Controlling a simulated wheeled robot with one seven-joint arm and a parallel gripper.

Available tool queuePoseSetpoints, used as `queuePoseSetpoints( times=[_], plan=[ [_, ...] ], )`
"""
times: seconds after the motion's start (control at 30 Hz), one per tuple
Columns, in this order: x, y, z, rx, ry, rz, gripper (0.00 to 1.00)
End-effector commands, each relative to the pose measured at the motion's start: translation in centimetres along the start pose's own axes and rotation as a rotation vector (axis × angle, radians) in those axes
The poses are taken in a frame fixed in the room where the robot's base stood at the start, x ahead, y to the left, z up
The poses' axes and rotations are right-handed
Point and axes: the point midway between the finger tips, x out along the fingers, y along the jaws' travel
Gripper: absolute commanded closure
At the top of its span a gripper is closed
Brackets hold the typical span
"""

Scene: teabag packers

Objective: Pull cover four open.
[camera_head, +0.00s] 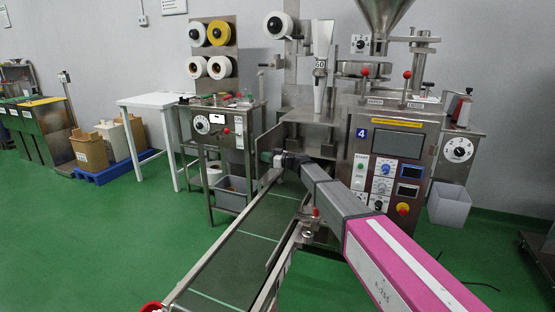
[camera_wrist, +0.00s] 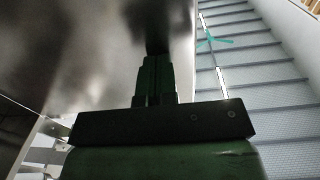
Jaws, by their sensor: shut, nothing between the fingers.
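The packing machine (camera_head: 425,160) marked with a blue 4 stands right of centre in the head view. A steel panel (camera_head: 310,137) shows at its left side, partly behind my arm; I cannot tell for certain that this is cover four, or how far it is open. My gripper (camera_head: 266,157) is at the panel's lower left edge, above the conveyor's far end. In the wrist view my gripper (camera_wrist: 156,62) has its fingers together, close to a dark, shiny steel surface (camera_wrist: 75,45). Whether they touch it is unclear.
A steel stand with a control box (camera_head: 220,125) and a white table (camera_head: 150,100) are left.

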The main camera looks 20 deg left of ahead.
Motion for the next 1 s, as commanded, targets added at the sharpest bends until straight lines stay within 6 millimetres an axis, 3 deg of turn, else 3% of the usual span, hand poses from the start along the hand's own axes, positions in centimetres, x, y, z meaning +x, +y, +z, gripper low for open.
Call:
queuePoseSetpoints(
  times=[0.1, 0.5, 0.7, 1.0],
  plan=[
    [1.9, -0.2, 0.0, 0.0, 0.0, 0.067, 1.0],
    [7.2, 0.3, 0.0, 0.0, 0.0, 0.062, 1.0],
    [8.5, 0.5, 0.0, 0.0, 0.0, 0.062, 1.0],
    [8.9, 0.6, 0.0, 0.0, 0.0, 0.062, 1.0]
  ],
)
